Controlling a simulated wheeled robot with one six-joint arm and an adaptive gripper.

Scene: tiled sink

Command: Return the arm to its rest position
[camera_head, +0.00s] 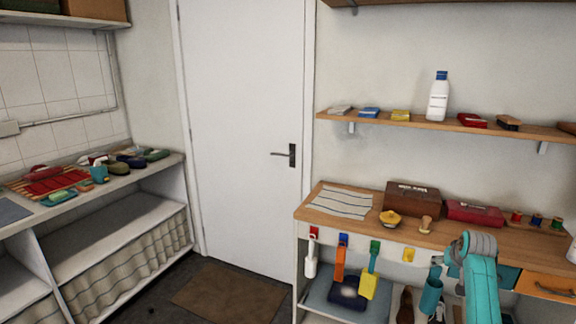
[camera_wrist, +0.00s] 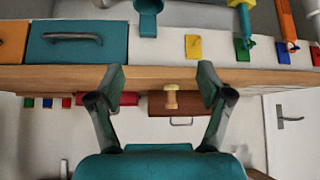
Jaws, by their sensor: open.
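My arm (camera_head: 482,282) is turquoise and stands at the lower right of the head view, in front of the wooden worktop (camera_head: 330,213). My gripper (camera_wrist: 162,90) is open in the wrist view, with nothing between its fingers. Its two dark fingers spread in front of the worktop's front edge (camera_wrist: 275,77), which appears upside down. A small wooden knob-like tool (camera_wrist: 171,97) shows beyond the edge between the fingers, apart from them. Whether the fingers touch the edge is unclear. The fingers cannot be made out in the head view.
A turquoise drawer (camera_wrist: 78,42) is close by. A shelf (camera_head: 450,127) holds a white bottle (camera_head: 438,98). Floor shows before the door (camera_head: 245,130).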

